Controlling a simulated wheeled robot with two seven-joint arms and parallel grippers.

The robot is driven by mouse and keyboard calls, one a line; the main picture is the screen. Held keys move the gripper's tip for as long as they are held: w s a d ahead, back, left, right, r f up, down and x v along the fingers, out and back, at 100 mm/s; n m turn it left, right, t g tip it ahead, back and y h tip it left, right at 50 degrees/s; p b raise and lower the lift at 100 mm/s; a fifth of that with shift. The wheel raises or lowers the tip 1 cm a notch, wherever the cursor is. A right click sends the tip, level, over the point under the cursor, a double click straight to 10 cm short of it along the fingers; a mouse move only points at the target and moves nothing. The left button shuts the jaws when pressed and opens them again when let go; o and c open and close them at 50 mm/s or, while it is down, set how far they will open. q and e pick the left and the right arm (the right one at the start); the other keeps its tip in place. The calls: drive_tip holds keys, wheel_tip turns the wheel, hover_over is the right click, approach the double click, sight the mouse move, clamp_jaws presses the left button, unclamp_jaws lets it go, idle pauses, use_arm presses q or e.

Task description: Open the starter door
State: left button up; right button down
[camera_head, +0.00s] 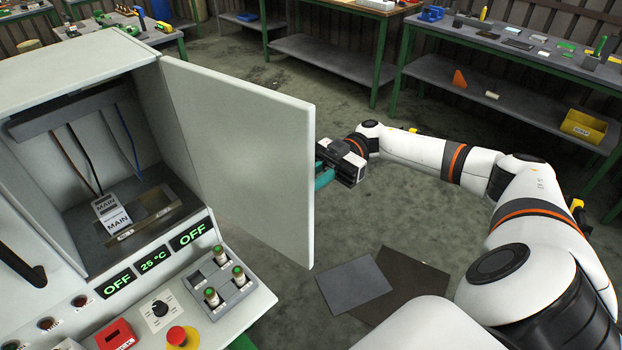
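The starter door (243,150) is a pale grey panel on the right side of the open cabinet (60,45). It stands swung out from the cabinet, so the inside shows. Inside are hanging wires (86,158) and blocks marked MAIN (118,221). My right gripper (324,174), with teal fingers, is at the door's outer right edge. The door partly hides its fingertips, so I cannot tell whether they touch or grip it. My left gripper is not in view.
A control panel below the cabinet has green buttons (239,276), a red and yellow stop button (181,337) and OFF displays (191,235). Flat dark plates (354,284) lie on the floor. Workbenches (510,50) with parts stand at the back.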

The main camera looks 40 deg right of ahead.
drive_tip(key=shift+w+d+f, duration=0.1)
drive_tip(key=shift+d, duration=0.2)
drive_tip(key=c, duration=1.4)
unclamp_jaws()
drive_tip(key=shift+o, duration=0.2)
drive_tip(key=w+d+b, duration=0.1)
drive_tip(key=d+b, duration=0.4)
drive_tip(key=d, duration=0.7)
drive_tip(key=shift+w, duration=0.15)
